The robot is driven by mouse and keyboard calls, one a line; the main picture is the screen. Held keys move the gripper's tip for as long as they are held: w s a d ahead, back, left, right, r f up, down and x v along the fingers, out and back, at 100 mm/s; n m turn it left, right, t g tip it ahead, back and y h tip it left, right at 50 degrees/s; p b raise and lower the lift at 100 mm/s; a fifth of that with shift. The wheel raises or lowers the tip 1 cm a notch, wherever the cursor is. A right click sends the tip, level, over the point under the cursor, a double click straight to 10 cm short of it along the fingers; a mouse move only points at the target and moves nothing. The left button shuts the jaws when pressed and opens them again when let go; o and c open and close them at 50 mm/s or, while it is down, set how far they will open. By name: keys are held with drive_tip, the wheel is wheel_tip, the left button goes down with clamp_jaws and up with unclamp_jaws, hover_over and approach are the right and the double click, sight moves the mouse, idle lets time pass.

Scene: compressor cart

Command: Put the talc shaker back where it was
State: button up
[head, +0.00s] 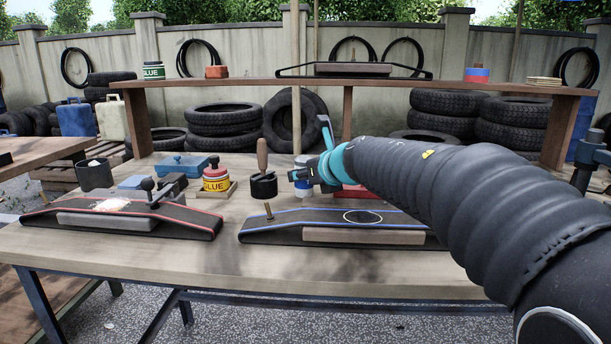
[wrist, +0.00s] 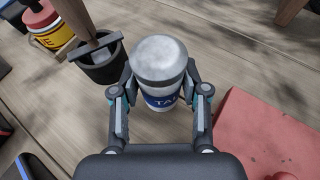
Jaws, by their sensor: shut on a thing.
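The talc shaker (wrist: 158,62) is white with a domed grey-white top and a blue label reading "TA…". In the wrist view it stands between the fingers of my gripper (wrist: 160,88), which is shut on its sides. In the head view the shaker (head: 302,188) shows as a small white and blue piece behind my gripper (head: 318,176), over the back part of the workbench (head: 150,258). My gripper hides most of it there. I cannot tell whether its base touches the bench.
A black cup (head: 263,187) with a wooden-handled tool stands just left of the shaker. A glue pot (head: 216,180) is further left. A red box (wrist: 262,135) lies close on the right. A blue-edged tube (head: 285,226) lies in front. A raised shelf (head: 250,84) spans behind.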

drive_tip(key=o, duration=1.2)
drive_tip(key=shift+f, duration=0.1)
drive_tip(key=shift+s+d+r, duration=0.1)
drive_tip(key=shift+s+r, duration=0.05)
drive_tip(key=shift+r, duration=0.1)
drive_tip(key=p+v, duration=0.1)
drive_tip(key=v, duration=1)
drive_tip(key=shift+s+d, duration=0.2)
drive_tip(key=shift+s, duration=0.1)
